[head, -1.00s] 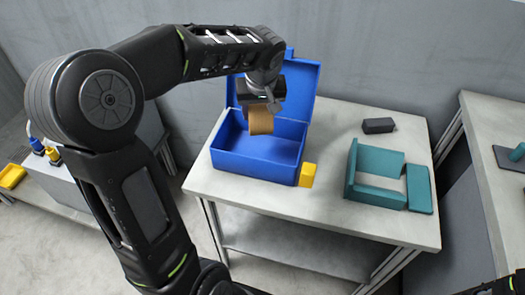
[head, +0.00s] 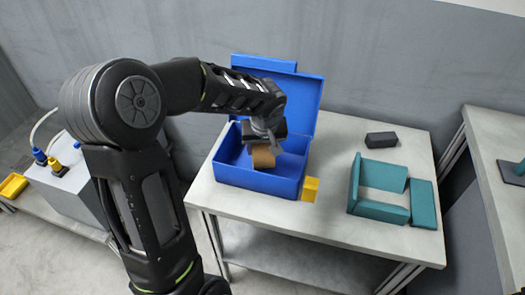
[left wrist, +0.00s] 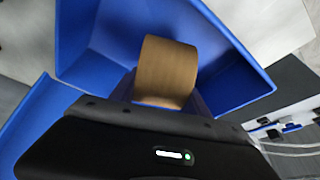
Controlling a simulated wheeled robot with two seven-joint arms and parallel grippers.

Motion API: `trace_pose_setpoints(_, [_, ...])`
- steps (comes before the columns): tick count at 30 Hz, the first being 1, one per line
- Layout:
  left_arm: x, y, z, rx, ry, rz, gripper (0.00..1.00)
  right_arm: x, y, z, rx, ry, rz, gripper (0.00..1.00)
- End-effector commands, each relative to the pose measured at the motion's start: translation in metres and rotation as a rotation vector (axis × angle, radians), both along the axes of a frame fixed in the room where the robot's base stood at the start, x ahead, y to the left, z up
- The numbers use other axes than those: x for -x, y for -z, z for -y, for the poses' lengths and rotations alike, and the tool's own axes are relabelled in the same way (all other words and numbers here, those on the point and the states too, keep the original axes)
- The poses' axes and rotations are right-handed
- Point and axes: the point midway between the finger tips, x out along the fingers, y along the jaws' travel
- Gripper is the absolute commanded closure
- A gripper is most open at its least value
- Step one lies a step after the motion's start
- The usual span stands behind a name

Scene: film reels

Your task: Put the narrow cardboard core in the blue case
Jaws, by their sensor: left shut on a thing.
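The brown cardboard core (head: 263,156) is held by my left gripper (head: 264,142), which is shut on it. The core hangs in the open blue case (head: 258,182), between its walls as seen in the head view. I cannot tell whether it touches the case floor. In the left wrist view the core (left wrist: 166,70) shows in front of the gripper, with the blue case walls (left wrist: 225,35) around it. The fingertips are mostly hidden. The case's lid (head: 300,95) stands open at the back. My right gripper is not in view.
A yellow block (head: 311,189) sits by the case's front right corner. A teal open-sided tray (head: 379,211) and a dark block (head: 381,140) lie on the right of the table (head: 330,150). Another table stands at far right.

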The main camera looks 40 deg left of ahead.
Motion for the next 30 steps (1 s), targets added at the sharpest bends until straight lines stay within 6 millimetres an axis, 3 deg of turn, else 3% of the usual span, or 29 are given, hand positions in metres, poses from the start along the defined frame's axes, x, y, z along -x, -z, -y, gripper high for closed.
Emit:
trace_pose_setpoints(3, [0.001, 0.015, 0.0, 0.0, 0.001, -0.002, 0.85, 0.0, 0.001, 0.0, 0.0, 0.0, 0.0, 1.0])
trace_pose_setpoints(16, [0.0, 0.021, 0.0, 0.001, 0.0, 0.001, 0.85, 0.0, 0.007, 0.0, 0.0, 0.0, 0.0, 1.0])
trace_pose_setpoints(17, [0.0, 0.021, 0.0, 0.001, 0.0, 0.001, 0.46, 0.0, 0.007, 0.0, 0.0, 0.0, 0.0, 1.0])
trace_pose_setpoints(24, [0.0, 0.019, 0.0, 0.001, 0.0, 0.0, 0.26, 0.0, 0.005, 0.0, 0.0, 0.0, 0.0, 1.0])
trace_pose_setpoints(30, [0.0, 0.019, 0.0, 0.001, 0.0, 0.0, 0.25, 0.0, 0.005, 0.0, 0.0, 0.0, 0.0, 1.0])
